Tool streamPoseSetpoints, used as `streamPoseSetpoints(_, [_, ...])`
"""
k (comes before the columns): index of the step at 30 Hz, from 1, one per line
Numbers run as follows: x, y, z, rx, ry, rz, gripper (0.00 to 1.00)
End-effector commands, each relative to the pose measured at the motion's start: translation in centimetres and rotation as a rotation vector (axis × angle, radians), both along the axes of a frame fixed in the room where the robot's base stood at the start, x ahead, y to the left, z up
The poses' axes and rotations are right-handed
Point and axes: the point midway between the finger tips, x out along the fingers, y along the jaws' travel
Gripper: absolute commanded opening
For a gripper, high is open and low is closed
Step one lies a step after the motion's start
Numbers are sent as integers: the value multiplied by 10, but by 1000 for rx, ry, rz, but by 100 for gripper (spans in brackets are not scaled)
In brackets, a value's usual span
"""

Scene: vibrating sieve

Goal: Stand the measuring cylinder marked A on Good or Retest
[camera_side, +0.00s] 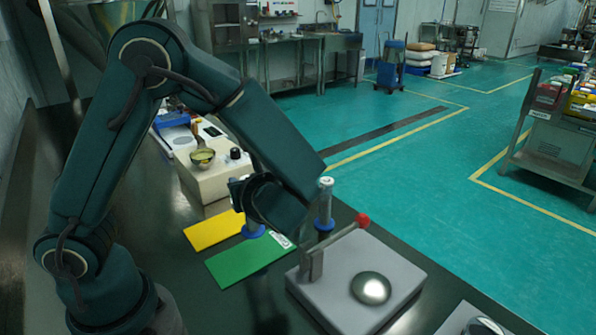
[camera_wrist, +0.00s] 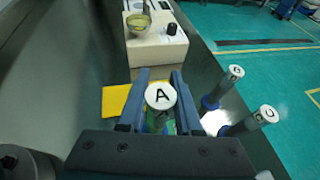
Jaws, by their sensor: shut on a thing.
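My gripper (camera_side: 243,196) is shut on the measuring cylinder marked A; in the wrist view its white top with the black letter (camera_wrist: 160,96) sits between the two fingers. The cylinder looks upright. Its blue base (camera_side: 253,232) shows below my gripper in the side view, over the near edge of the yellow mat (camera_side: 208,233) and the far edge of the green mat (camera_side: 238,264). I cannot tell whether the base touches anything. The green mat has a white label (camera_side: 281,240), too small to read. No label shows on the yellow mat.
Two other cylinders, (camera_wrist: 231,78) and (camera_wrist: 262,117), stand at the right in the wrist view. A grey device with a red-knobbed lever and steel dome (camera_side: 371,287) stands right of the green mat. A cream box with a bowl (camera_side: 210,178) stands behind the yellow mat.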

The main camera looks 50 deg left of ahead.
Motion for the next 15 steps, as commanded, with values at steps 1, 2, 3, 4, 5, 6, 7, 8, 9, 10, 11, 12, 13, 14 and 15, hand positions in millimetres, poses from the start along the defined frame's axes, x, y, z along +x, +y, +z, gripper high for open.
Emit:
streamPoseSetpoints(1, [3, -3, -3, 0, 1, -1, 0])
streamPoseSetpoints(2, [4, -4, -4, 0, 1, 0, 0])
streamPoseSetpoints(3, [5, -6, -5, 0, 1, 0, 0])
streamPoseSetpoints(4, [6, -6, -6, 0, 1, 0, 0])
streamPoseSetpoints(5, [6, -6, -7, 0, 1, 0, 0])
streamPoseSetpoints(6, [6, -7, -9, 1, 1, 1, 0])
streamPoseSetpoints(7, [6, -6, -12, 2, 3, 0, 0])
streamPoseSetpoints(8, [6, -6, -15, 3, 4, -1, 0])
streamPoseSetpoints(9, [6, -6, -21, 5, 5, 0, 0])
streamPoseSetpoints(10, [6, -6, -25, 4, 6, -1, 0])
streamPoseSetpoints(11, [5, -6, -29, 4, 6, -1, 0])
streamPoseSetpoints(12, [6, -6, -34, 4, 6, 0, 0])
streamPoseSetpoints(13, [6, -6, -37, 3, 5, 0, 0])
streamPoseSetpoints(14, [6, -6, -40, 3, 5, 0, 0])
streamPoseSetpoints(15, [6, -6, -42, 3, 3, 0, 0])
